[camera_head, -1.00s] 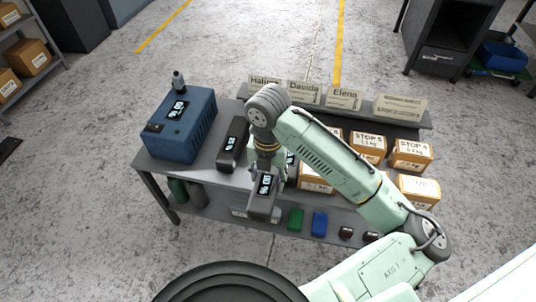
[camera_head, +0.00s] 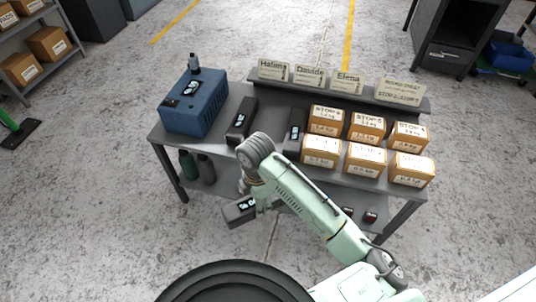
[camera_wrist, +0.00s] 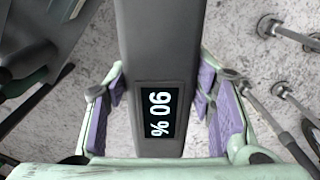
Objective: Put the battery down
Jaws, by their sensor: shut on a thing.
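My gripper (camera_head: 260,204) is shut on a dark grey battery (camera_head: 238,211). The battery is in front of the table, over the floor, with its length running sideways. In the wrist view the battery (camera_wrist: 160,45) passes between the purple finger pads of my gripper (camera_wrist: 160,100), and its display reads 90 %. Two similar dark batteries with small displays lie on the grey table (camera_head: 222,145): one battery (camera_head: 242,121) beside the blue box and another battery (camera_head: 294,131) left of the cartons. My arm hides part of the table's lower shelf.
A blue box (camera_head: 205,105) with a display stands at the table's left end. Several cardboard cartons (camera_head: 366,158) fill the right side. Name cards (camera_head: 309,75) stand along the back ledge. Bottles (camera_head: 188,164) and small dark items (camera_head: 370,216) are on the lower shelf. Bare tabletop shows between the batteries.

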